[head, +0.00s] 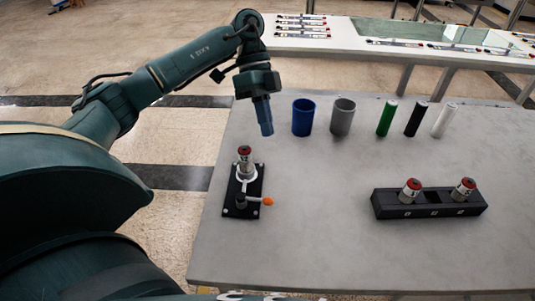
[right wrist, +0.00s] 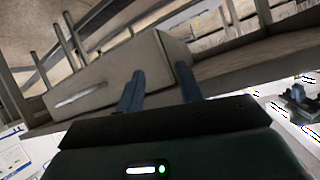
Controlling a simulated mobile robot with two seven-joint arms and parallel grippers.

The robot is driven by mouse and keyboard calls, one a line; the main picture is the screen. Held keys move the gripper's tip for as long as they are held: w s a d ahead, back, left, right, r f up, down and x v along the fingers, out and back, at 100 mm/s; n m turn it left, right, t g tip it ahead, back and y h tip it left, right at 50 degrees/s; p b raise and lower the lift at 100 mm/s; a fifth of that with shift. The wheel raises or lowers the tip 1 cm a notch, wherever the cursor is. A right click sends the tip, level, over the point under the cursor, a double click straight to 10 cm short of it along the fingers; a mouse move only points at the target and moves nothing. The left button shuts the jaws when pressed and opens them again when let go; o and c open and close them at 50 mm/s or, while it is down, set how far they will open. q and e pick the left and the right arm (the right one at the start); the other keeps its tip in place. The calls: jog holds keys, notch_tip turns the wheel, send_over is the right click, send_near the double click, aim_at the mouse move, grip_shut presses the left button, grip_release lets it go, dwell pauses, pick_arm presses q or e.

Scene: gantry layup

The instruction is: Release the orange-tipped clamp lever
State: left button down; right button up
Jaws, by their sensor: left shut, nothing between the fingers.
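The clamp lever (head: 256,200) lies above the front part of a black base plate (head: 232,193) on the grey table. Its orange tip (head: 268,201) points right and sticks out past the plate's edge. A metal cylinder with a red top (head: 245,155) stands upright in the clamp's ring at the plate's back. My left gripper (head: 267,134) is shut and empty, pointing down, above and slightly right of the clamp and apart from it. My right gripper (right wrist: 160,70) shows only in the right wrist view, its blue fingers apart with nothing seen held between them.
A blue cup (head: 303,118) and a grey cup (head: 342,117) stand behind the clamp. Green (head: 387,118), black (head: 416,119) and white (head: 444,121) cylinders stand further right. A black rack (head: 430,205) holds two red-topped cylinders. The table (head: 320,240) is clear between clamp and rack.

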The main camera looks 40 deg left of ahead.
aim_at(254, 199)
pick_arm(q)
jog(key=x, duration=0.8)
jog(key=shift+s+d+f, duration=0.1)
jog(key=shift+f, duration=0.1)
jog(key=s, duration=0.1)
jog(key=s+d+f, duration=0.1)
jog(key=s, duration=0.1)
jog(key=shift+d, duration=0.1)
jog(key=shift+s+d+f, duration=0.15)
jog(key=shift+s+d, duration=0.05)
jog(key=shift+s, duration=0.3)
